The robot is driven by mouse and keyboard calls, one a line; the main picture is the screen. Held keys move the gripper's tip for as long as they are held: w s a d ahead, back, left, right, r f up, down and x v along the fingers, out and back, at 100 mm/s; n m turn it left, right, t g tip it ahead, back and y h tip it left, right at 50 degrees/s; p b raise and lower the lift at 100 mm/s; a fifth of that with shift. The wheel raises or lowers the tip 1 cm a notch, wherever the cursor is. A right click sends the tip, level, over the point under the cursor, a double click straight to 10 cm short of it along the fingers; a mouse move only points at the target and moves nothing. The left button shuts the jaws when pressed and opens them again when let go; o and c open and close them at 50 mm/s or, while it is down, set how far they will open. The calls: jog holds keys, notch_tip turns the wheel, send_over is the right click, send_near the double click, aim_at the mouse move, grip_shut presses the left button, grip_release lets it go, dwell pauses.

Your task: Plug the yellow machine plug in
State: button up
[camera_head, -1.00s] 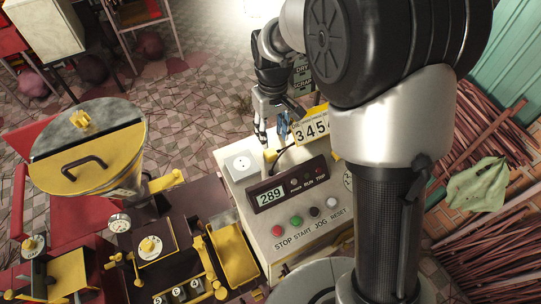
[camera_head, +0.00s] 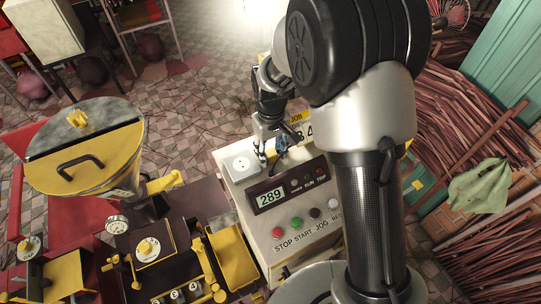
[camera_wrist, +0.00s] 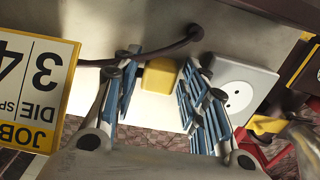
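The yellow plug (camera_wrist: 158,75) lies on the pale top of the control box, with a dark cable (camera_wrist: 150,50) beside it in the wrist view. My gripper (camera_wrist: 160,105) is open, its blue-padded fingers on either side of the plug with gaps showing. In the head view, my gripper (camera_head: 271,158) is low over the box top and hides most of the plug. The white round-faced socket (camera_wrist: 237,93) is on a square plate just right of my fingers in the wrist view. It shows left of my gripper in the head view (camera_head: 241,165), with nothing in it.
A yellow-framed number card (camera_wrist: 35,85) stands close beside my gripper. The control box has a 289 display (camera_head: 270,197) and several buttons (camera_head: 297,222) in front. A yellow-lidded drum machine (camera_head: 85,150) stands at left. Bundles of sticks (camera_head: 455,130) lie at right.

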aim_at(271, 153)
jog(key=shift+f, duration=0.3)
jog(key=c, duration=0.7)
jog(key=shift+c, duration=0.2)
jog(key=shift+r, duration=0.1)
notch_tip(271, 153, up, 20)
jog(key=p, duration=0.3)
dwell(0.5)
